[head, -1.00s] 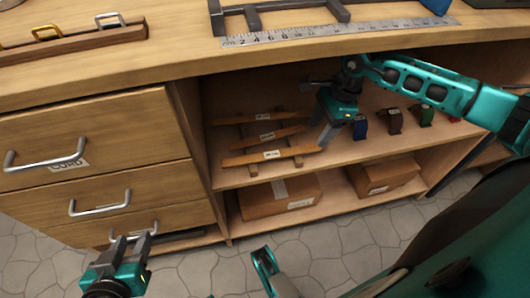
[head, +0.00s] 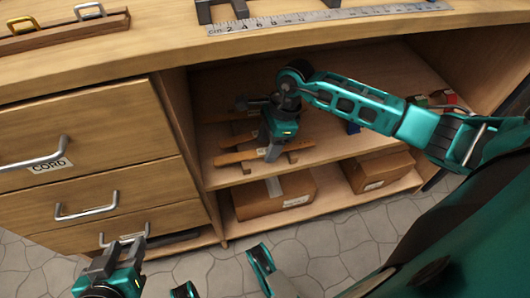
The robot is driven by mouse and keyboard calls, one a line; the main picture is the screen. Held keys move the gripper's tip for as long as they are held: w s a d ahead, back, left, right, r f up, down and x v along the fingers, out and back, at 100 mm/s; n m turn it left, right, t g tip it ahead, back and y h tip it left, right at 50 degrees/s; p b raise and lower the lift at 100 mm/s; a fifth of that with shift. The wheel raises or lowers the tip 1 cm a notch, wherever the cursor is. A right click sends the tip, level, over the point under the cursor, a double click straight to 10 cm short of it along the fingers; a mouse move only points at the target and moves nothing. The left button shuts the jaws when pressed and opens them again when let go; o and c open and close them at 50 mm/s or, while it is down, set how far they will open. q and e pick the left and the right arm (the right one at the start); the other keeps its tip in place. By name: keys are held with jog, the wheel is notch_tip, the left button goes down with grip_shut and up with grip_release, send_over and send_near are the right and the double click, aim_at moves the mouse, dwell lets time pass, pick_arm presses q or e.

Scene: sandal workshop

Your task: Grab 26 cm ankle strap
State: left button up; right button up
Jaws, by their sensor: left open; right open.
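Several tan ankle straps lie on a dark rack on the upper shelf under the bench. The front strap (head: 236,157) runs left to right, the middle strap (head: 238,141) lies behind it, and the back strap (head: 222,117) is furthest in. My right gripper (head: 272,155) is open and points down at the front strap, hiding its middle and label. I cannot tell whether it touches the strap. The size labels cannot be read here. My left gripper (head: 120,255) is open and empty, low in front of the drawers.
Drawers with metal handles (head: 87,206) stand at the left, one labelled CORD. Cardboard boxes (head: 268,198) sit on the lower shelf. A steel ruler (head: 330,17) lies on the benchtop (head: 160,62) above. My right arm hides part of the shelf.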

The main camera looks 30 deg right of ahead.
jog(key=shift+f, duration=0.1)
grip_shut()
dwell(0.5)
